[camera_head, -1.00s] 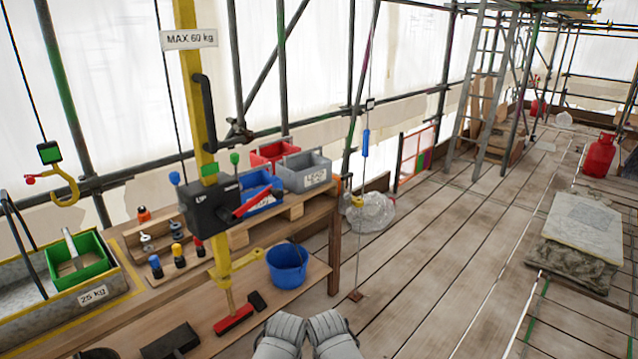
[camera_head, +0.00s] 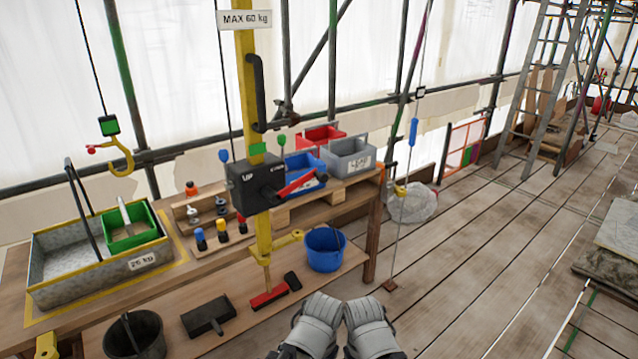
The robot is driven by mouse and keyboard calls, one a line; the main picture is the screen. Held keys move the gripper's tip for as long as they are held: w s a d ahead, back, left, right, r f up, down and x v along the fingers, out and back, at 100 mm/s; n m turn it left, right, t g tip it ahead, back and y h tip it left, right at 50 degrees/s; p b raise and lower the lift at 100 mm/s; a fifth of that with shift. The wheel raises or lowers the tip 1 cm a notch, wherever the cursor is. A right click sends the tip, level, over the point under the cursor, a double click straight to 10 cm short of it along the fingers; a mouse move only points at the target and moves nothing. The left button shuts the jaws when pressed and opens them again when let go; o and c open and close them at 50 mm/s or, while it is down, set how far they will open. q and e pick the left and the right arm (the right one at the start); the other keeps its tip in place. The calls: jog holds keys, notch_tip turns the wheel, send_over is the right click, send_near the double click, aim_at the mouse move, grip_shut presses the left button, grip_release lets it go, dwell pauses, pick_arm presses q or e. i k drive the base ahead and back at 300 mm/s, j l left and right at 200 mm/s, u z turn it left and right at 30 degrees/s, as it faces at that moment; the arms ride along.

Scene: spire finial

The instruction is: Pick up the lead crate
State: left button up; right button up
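A grey open crate (camera_head: 348,157) with handles stands on the raised right part of the wooden bench. It has a white label that I cannot read clearly, so I cannot confirm that it is the lead crate. A larger grey metal trough (camera_head: 62,268), labelled 25 kg, stands at the left end of the bench and holds a green tray (camera_head: 132,236). Two pale grey parts of my arms show at the bottom middle, apart from both. No gripper fingers are visible.
A yellow hoist post (camera_head: 246,95) with a black control box (camera_head: 243,188) stands in front of the bench. Blue (camera_head: 305,167) and red (camera_head: 318,136) crates sit beside the grey one. A blue bucket (camera_head: 324,252) stands lower down. Plank floor (camera_head: 480,270) is open at right.

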aim_at(344, 158)
jog(key=u, duration=0.35)
jog(key=i+l, duration=1.05)
jog(key=i, duration=0.25)
jog(key=i+l, duration=0.55)
jog(key=i, duration=0.15)
jog(key=i+l, duration=0.5)
jog(key=i, duration=0.15)
